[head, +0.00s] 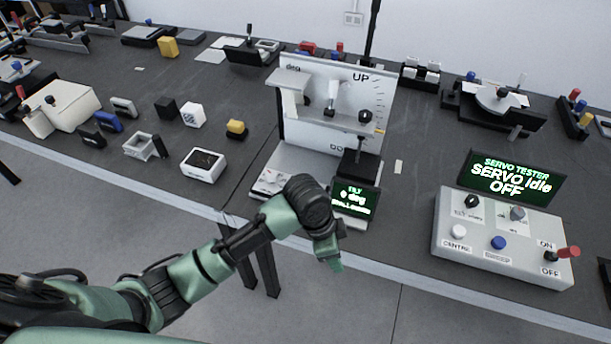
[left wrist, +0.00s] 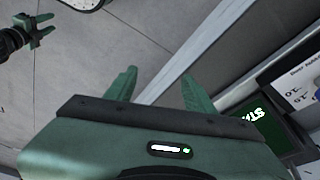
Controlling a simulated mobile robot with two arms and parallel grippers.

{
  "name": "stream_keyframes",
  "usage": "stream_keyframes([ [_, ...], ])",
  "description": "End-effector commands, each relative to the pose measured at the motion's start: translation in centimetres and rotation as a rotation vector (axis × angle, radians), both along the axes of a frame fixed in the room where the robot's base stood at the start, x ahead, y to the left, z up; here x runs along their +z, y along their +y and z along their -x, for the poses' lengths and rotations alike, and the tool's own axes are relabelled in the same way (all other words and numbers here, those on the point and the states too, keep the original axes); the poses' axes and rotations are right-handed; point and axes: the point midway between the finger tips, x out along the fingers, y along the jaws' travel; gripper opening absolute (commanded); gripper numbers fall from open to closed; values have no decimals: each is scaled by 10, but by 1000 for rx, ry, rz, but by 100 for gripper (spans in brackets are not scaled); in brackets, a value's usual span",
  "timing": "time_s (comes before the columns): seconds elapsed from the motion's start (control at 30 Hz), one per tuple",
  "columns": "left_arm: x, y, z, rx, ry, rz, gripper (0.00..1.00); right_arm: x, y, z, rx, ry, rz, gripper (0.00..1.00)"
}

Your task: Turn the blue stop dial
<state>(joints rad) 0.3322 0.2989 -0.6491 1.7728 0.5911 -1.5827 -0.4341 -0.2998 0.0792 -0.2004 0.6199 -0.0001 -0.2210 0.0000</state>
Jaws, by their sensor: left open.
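A blue knob (head: 498,243) sits at the front middle of the servo tester box (head: 450,250), right of a white CENTRE button (head: 458,232). I cannot read the label under it, and no dial marked stop can be made out. My left gripper (head: 334,262) is low in front of the tilt rig, over the table's front edge, well left of the blue knob. In the left wrist view its fingers (left wrist: 159,76) are apart with nothing between them. My right gripper (left wrist: 40,30) shows small at the top left of that view, its fingers apart.
The tilt rig (head: 325,100) with its upright scale stands behind my left gripper, with a small screen (head: 352,200) in front. The tester's screen (head: 512,178) reads SERVO idle OFF. A red-tipped lever (head: 567,252) sticks out at the tester's right. Several small blocks lie on the left.

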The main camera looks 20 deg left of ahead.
Motion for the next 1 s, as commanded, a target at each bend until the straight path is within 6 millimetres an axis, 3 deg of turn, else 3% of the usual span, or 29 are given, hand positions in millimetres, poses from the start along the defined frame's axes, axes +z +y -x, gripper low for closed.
stream_keyframes([
  [0.27, 18, 14, -41, -151, 4, -84, 54, 1, -3, 1, 1, 0, 4, 36],
  [0.37, 34, 31, -67, -221, 9, -139, 54, 2, -4, 0, 1, 0, 4, 36],
  [0.5, 67, 67, -108, -300, 31, -224, 54, 2, -4, 0, 1, -1, 4, 36],
  [0.73, 112, 109, -144, -338, 54, -287, 54, 2, -3, 0, 1, -1, 4, 36],
  [0.87, 115, 116, -149, -342, 60, -294, 54, 4, -2, 0, 1, -2, 3, 36],
  [1.0, 98, 116, -148, -342, 61, -294, 54, 7, 0, 0, -1, -1, 0, 36],
])
